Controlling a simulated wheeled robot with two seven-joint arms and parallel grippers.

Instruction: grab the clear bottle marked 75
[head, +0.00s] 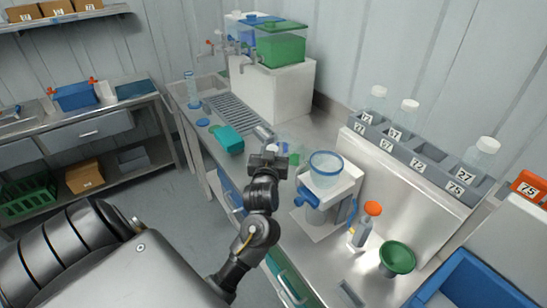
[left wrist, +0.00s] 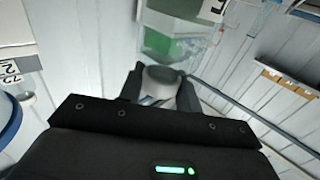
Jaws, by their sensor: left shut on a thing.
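My left gripper (head: 270,152) is over the steel bench in the head view. In the left wrist view its fingers (left wrist: 160,88) are shut on the grey cap of a clear bottle (left wrist: 172,42). The bottle's body extends away from the fingers. Its white label is cut off at the top edge, so I cannot read its number. In the head view the gripper mostly hides this bottle. The grey rack (head: 402,158) at right has slot tags including 77, 27 and 75. The slot at tag 75 looks empty. My right gripper is out of view.
A blue-rimmed clear vessel (head: 325,168) stands close right of the gripper. White-capped bottles (head: 404,115) stand in the rack. A green tank (head: 281,47) stands behind; a teal item (head: 229,139) lies left.

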